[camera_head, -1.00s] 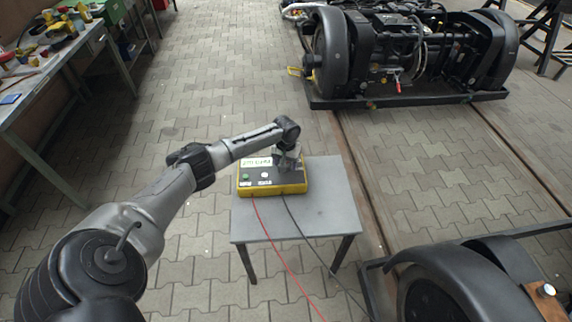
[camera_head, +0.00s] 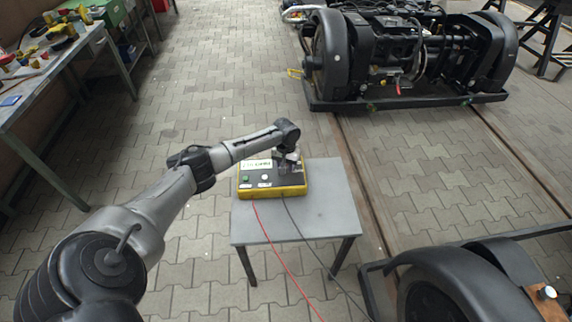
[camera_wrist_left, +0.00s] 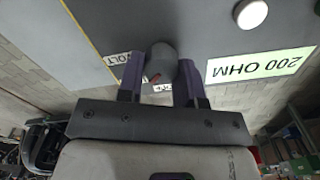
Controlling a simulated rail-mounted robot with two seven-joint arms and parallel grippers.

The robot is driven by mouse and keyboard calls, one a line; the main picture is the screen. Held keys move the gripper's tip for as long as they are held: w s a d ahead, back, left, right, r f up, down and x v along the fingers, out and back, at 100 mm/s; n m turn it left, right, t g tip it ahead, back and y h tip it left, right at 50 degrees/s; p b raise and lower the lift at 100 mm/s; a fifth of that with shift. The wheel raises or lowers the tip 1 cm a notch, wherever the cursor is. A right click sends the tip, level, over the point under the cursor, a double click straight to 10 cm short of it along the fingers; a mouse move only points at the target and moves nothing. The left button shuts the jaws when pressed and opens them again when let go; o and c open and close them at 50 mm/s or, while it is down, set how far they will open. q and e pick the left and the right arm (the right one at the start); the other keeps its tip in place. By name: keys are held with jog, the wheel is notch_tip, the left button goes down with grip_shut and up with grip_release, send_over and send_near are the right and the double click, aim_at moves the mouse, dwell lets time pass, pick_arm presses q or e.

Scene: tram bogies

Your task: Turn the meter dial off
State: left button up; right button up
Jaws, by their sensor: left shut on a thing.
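The yellow-edged meter box (camera_head: 272,191) sits on a small grey table in the head view. Its dark top carries a round grey dial with a red pointer mark, which shows in the left wrist view (camera_wrist_left: 160,62). A lit display (camera_wrist_left: 262,65) beside the dial reads "200 OHM", upside down in this view. Labels lie around the dial; one reads "VOLT" (camera_wrist_left: 120,58), another is partly hidden by the gripper. My left gripper (camera_wrist_left: 160,76) is shut on the dial, one finger on each side. My left gripper (camera_head: 285,158) hides the dial in the head view.
The small grey table (camera_head: 318,206) has bare space around the box. A red cable (camera_head: 270,242) and a black cable hang from the box over its front edge. Tram bogies (camera_head: 400,60) stand at the back right and front right. A workbench (camera_head: 40,80) stands at the left.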

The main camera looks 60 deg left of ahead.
pick_arm(q)
jog(key=n+p, duration=0.2)
jog(key=p, duration=0.1)
jog(key=n+p, duration=0.2)
jog(key=p, duration=0.2)
jog(key=shift+r, duration=0.3)
jog(key=n+p, duration=0.2)
jog(key=n, duration=0.1)
jog(key=shift+f+p, duration=0.15)
jog(key=shift+p, duration=0.25)
jog(key=shift+s+f+n+p, duration=0.1)
jog(key=shift+n+p, duration=0.35)
jog(key=shift+n, duration=0.45)
jog(key=shift+a, duration=0.1)
jog(key=o, duration=0.9)
jog(key=shift+r+p, duration=3.85)
jog(key=shift+r, duration=3)
